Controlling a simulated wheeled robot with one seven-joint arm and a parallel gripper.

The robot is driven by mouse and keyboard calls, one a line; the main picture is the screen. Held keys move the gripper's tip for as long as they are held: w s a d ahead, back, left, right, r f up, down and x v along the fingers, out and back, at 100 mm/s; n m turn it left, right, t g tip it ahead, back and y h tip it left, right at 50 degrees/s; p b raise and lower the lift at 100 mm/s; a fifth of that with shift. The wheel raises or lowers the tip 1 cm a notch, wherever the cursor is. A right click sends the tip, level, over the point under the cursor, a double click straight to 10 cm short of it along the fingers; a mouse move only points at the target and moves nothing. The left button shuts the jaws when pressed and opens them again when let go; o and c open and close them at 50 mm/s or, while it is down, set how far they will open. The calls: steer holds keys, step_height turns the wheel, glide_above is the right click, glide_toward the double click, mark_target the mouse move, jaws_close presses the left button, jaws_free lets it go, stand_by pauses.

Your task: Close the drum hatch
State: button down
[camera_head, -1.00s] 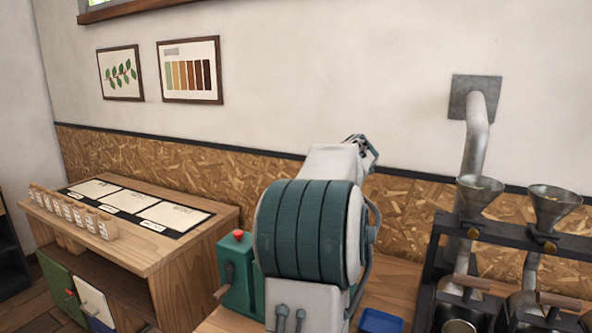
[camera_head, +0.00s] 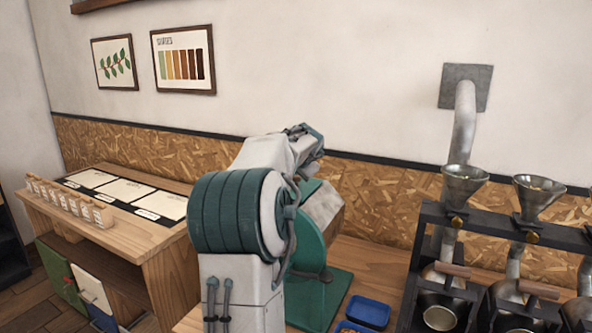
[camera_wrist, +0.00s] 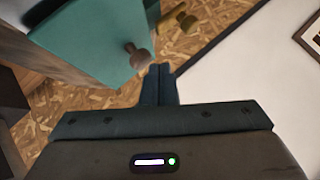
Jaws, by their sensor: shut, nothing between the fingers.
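The green roaster (camera_head: 308,262) stands on a wooden bench, partly hidden behind my arm in the head view. It has a grey metal part (camera_head: 323,205) at its upper right. In the wrist view a flat teal panel (camera_wrist: 95,45) with a round brown knob (camera_wrist: 138,56) fills the upper left. I cannot tell for sure whether this panel is the drum hatch, or how far it stands open. My gripper (camera_wrist: 160,72) is shut and empty, its fingertips close to the right of the knob, with no clear contact. In the head view the fingertips are hidden.
A blue tray (camera_head: 369,311) sits on the bench right of the roaster. A black rack (camera_head: 490,232) with metal funnels and cups stands further right. A wooden cabinet (camera_head: 165,255) with cards is at left. A brassy piece (camera_wrist: 180,20) lies beyond the knob.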

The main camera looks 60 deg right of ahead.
steer(key=shift+w+f, duration=0.15)
steer(key=shift+w, duration=0.05)
stand_by(0.6)
steer(key=a+r+p, duration=0.1)
steer(key=a+r, duration=0.5)
steer(key=r, duration=0.5)
steer(key=shift+s+a+r, duration=0.2)
steer(key=shift+s+r, duration=0.05)
steer(key=shift+s, duration=0.1)
steer(key=shift+a, duration=0.1)
